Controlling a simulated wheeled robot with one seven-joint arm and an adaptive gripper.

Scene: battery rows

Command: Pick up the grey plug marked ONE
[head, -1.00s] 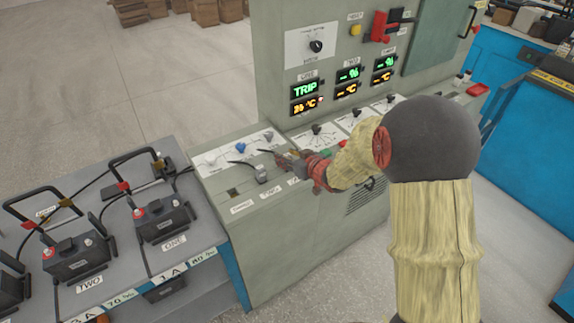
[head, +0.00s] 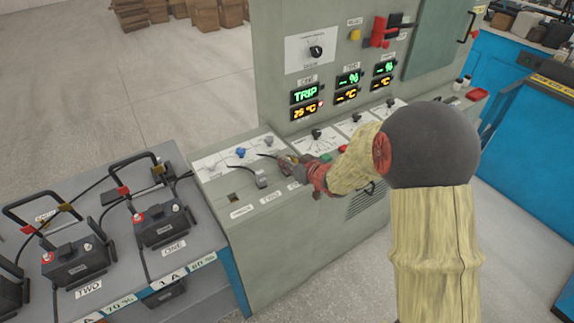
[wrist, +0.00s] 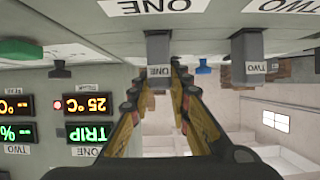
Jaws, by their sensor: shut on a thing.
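The grey plug marked ONE (wrist: 159,55) is between my gripper's fingers in the wrist view, where the picture is upside down. My gripper (wrist: 160,85) is shut on it. The plug stands by the panel label ONE; I cannot tell whether it is clear of its socket. In the head view my gripper (head: 291,165) is low over the sloping desk of the grey cabinet, and it mostly hides this plug. A second grey plug, marked TWO (wrist: 248,55), stands beside it, apart from the fingers. It also shows in the head view (head: 261,181).
An empty dark socket (head: 235,197) lies left of plug TWO. Knobs (head: 240,153) and black cables are close behind the plugs. The upright panel with displays (head: 305,95) rises behind. A bench with batteries (head: 161,222) stands at left.

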